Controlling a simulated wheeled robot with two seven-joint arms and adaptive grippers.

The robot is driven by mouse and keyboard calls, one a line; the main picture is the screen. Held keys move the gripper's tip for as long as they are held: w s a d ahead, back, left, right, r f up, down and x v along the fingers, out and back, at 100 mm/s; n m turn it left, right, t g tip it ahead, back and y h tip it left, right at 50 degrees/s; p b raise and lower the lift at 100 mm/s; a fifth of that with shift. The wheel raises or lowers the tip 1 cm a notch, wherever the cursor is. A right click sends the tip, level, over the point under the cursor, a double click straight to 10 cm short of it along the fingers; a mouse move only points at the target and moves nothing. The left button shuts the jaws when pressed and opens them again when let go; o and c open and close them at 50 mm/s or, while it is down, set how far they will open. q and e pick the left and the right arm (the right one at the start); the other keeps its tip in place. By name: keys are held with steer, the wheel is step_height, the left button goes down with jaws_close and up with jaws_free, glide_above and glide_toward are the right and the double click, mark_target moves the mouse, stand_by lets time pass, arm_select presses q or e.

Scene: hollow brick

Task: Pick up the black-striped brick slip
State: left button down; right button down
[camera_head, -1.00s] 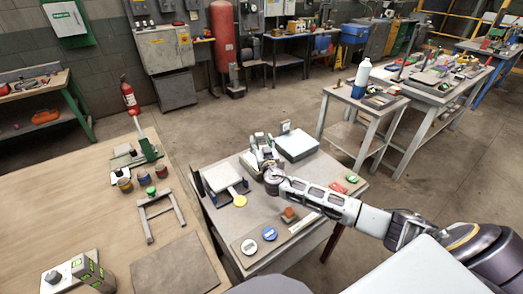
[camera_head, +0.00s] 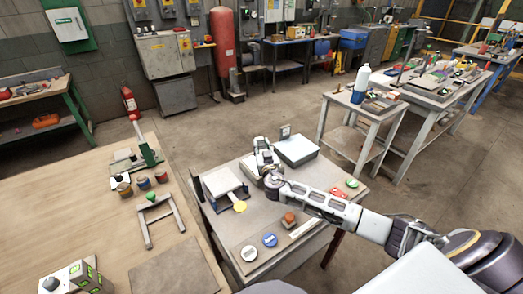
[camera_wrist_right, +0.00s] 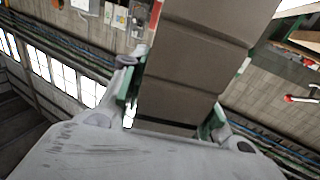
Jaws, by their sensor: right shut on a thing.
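My right gripper (camera_head: 264,156) is over the far part of the small grey table, its arm coming in from the right. In the right wrist view its two green-padded fingers (camera_wrist_right: 174,112) are closed on both sides of a long grey-brown slab crossed by dark lines, which looks like the black-striped brick slip (camera_wrist_right: 195,50). The slab extends up out of that view, with wall and windows behind it. In the head view the slip is too small and covered to make out. My left gripper is not in view.
A wooden table (camera_head: 100,215) stands at left. Open floor lies behind.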

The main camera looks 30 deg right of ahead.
steer(key=shift+r, duration=0.85)
step_height(320, 180, up, 7)
steer(key=shift+f, duration=0.15)
steer(key=shift+r, duration=0.55)
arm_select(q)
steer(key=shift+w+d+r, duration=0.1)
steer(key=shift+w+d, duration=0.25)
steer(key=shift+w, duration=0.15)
arm_select(e)
steer(key=shift+r, duration=0.1)
